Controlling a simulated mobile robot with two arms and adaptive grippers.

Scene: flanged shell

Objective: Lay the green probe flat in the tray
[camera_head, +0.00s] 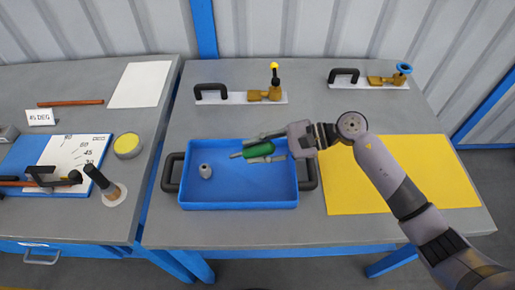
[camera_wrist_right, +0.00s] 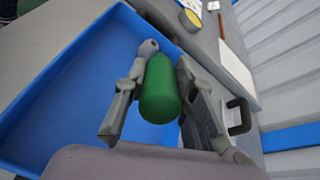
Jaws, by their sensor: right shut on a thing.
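The green probe (camera_head: 258,150) is over the back right part of the blue tray (camera_head: 240,205), its grey tip pointing left. My right gripper (camera_head: 262,149) is shut on it, one finger on each side. The probe looks close to level, but I cannot tell whether it touches the tray floor. In the right wrist view the green body (camera_wrist_right: 160,92) sits between my fingers, with the tray (camera_wrist_right: 70,85) beneath and to the left. My left gripper is not in view.
A small grey cylinder (camera_head: 205,171) stands in the tray's left half. Black handles flank the tray. A yellow sheet (camera_head: 400,175) lies to the right. Two brass fittings on plates (camera_head: 240,98) (camera_head: 370,83) stand behind. The tray's front middle is clear.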

